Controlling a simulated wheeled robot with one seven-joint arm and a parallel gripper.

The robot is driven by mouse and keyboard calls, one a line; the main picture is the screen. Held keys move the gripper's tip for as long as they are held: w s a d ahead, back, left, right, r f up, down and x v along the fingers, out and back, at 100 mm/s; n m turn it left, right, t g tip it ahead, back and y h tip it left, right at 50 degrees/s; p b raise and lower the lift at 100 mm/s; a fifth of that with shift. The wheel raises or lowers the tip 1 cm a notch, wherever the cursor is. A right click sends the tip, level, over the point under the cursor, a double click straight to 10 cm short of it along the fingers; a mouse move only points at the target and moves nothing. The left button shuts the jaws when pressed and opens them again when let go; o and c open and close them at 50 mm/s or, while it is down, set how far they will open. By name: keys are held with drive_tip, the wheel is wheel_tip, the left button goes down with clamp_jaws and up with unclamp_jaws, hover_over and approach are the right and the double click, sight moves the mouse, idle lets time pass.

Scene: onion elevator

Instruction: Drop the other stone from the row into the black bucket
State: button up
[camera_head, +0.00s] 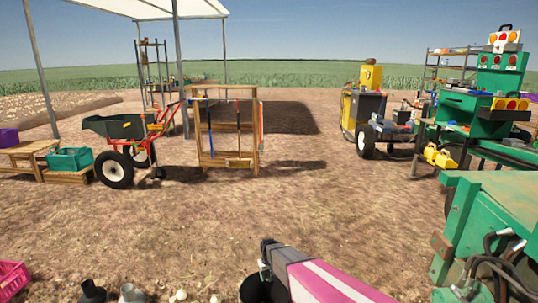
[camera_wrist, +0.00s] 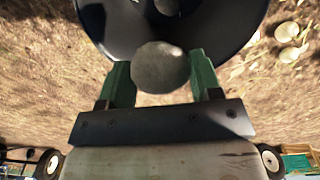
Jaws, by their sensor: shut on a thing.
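A round grey stone (camera_wrist: 160,67) sits between the two green fingers of my gripper (camera_wrist: 161,78) in the wrist view. The fingers are shut on it. The black bucket (camera_wrist: 108,25) is behind the stone at the top of that view, and the stone overlaps the near part of its rim. Another dark stone (camera_wrist: 167,6) shows inside the bucket. In the head view the bucket (camera_head: 252,291) is at the bottom edge, partly covered by my arm. The held stone and my fingers do not show there.
Several pale onions (camera_wrist: 287,32) lie on the ground right of the bucket. In the head view, dark boot-like items (camera_head: 92,292) and a pink crate (camera_head: 12,278) are at bottom left. Green machinery (camera_head: 490,225) stands close on the right. The middle ground is clear.

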wheel_tip(320, 180, down, 6)
drive_tip(key=shift+r, duration=0.15)
idle(0.4)
drive_tip(key=o, duration=1.2)
drive_tip(key=shift+r, duration=0.1)
wheel_tip(320, 180, up, 11)
drive_tip(key=shift+f, duration=0.15)
